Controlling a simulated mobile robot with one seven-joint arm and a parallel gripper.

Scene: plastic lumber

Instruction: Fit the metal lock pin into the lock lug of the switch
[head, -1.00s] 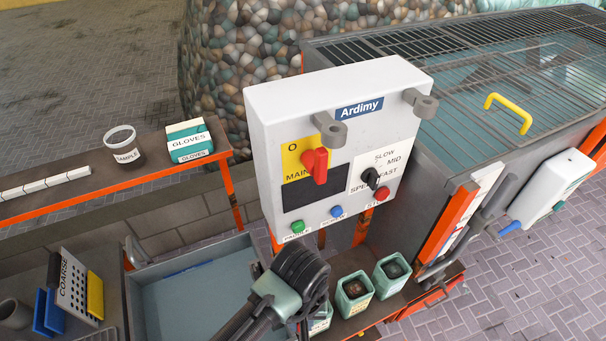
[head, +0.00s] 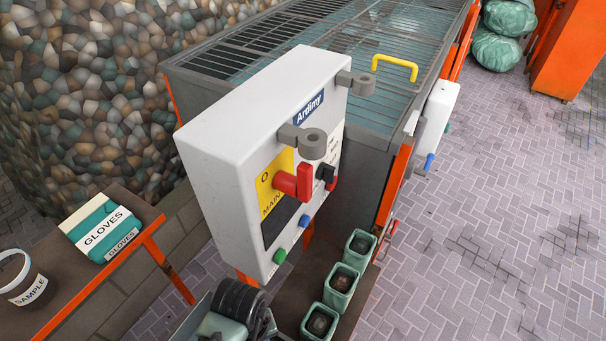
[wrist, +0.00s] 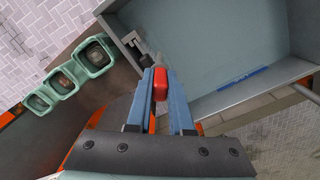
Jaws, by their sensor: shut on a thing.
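My gripper (wrist: 160,88) is in the wrist view, its two blue fingers shut on a small red piece (wrist: 160,82). This looks like the head of the lock pin, with a dark end beyond the fingertips. In the head view my wrist shows at the bottom, below the white switch box (head: 215,150); the fingers and pin are hidden there. A second grey lug (head: 357,83) is at the far top corner. The pin is well apart from both lugs.
Three green pots (head: 341,286) stand on the shelf below the box; they also show at left in the wrist view (wrist: 95,56). A bench with gloves (head: 104,230) and a sample jar (head: 22,280) is at left.

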